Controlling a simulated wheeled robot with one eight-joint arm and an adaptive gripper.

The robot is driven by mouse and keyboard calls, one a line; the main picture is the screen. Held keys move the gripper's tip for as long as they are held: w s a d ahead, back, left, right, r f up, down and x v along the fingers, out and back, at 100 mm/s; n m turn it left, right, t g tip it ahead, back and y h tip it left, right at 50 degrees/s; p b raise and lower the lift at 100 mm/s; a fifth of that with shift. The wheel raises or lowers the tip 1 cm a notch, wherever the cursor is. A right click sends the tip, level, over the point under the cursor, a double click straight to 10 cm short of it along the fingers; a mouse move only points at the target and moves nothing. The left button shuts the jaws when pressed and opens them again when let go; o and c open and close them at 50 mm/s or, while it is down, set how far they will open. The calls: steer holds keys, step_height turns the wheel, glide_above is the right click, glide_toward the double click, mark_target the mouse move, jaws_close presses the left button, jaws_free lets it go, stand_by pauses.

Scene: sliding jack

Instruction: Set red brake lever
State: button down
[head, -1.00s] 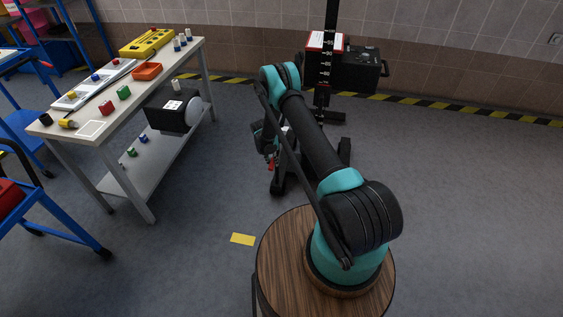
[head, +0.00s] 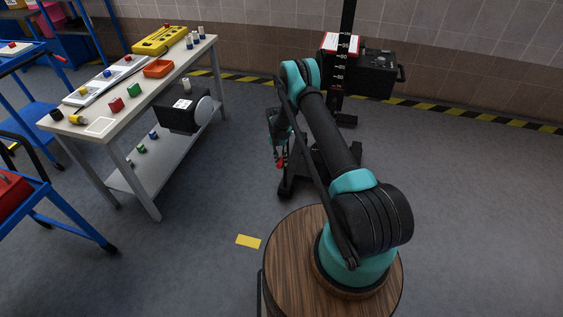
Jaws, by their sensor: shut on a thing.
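The sliding jack is a black stand with a tall mast (head: 347,20) that carries a white height scale. Its dark base (head: 287,186) shows on the floor behind my arm. A small red part, probably the brake lever (head: 281,163), shows low beside the base. My gripper (head: 280,157) hangs down at this red part and is shut on it, as far as I can tell. The fingertips are small and dark here, and my arm hides much of the jack behind them.
A black box (head: 368,78) with a handle sits on the jack. A white workbench (head: 60,124) with blocks, trays and an orange bin (head: 158,68) stands at the left. A blue cart (head: 60,205) is at the lower left. The floor at the right is clear.

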steer(key=c, duration=1.3)
jaws_free()
steer(key=v, duration=1.2)
